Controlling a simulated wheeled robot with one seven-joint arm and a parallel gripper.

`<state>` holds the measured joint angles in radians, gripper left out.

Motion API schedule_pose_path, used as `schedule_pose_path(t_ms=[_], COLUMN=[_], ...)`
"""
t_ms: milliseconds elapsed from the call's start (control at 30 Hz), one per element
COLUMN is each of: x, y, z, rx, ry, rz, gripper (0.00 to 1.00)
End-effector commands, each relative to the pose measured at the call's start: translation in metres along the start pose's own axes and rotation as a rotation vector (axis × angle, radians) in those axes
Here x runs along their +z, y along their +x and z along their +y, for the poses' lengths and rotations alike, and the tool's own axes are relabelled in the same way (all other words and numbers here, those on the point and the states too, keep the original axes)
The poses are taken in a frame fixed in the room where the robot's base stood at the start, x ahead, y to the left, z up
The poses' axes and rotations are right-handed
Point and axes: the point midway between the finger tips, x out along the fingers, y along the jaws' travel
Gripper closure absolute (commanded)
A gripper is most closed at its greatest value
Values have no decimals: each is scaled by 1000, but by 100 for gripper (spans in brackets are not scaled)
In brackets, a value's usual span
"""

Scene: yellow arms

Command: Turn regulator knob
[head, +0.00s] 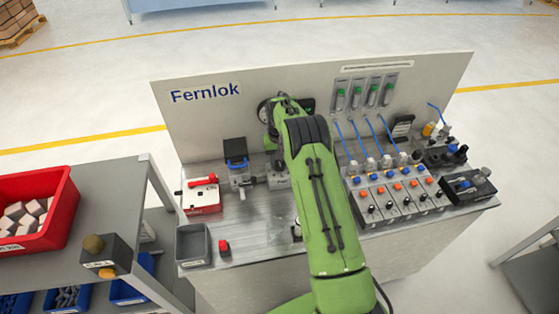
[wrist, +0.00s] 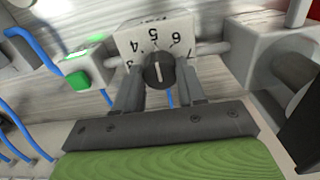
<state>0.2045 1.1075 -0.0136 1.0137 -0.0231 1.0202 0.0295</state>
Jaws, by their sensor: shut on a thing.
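The regulator knob (wrist: 158,71) is a round black knob with a white pointer line, in the middle of the wrist view. The pointer line is near upright in the picture, roughly towards the 5. My gripper (wrist: 159,84) has one finger on each side of the knob and is shut on it. In the head view my green arm reaches over the bench to the back panel and hides the knob and fingertips.
A green button (wrist: 79,81) on a pale block and blue tubes (wrist: 30,48) lie left of the dial. A grey cylinder fitting (wrist: 295,70) is close on the right. On the bench (head: 262,240) stand a grey bin (head: 193,245) and a row of valve units (head: 395,195).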

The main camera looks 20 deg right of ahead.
Motion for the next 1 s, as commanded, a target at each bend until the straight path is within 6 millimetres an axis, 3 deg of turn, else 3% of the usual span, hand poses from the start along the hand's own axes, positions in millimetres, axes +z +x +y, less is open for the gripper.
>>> schedule_pose_path(t_ms=[167,200,367,700,833,1000], x=[0,0,0,-1,-1,-1], y=[-1,-1,-1,-7,-35,-85], z=[0,0,0,0,0,0], rx=[0,0,0,0,0,0], ry=[1,1,1,2,2,2], rz=[0,0,0,3,5,7], gripper=[91,59,35,35,35,35])
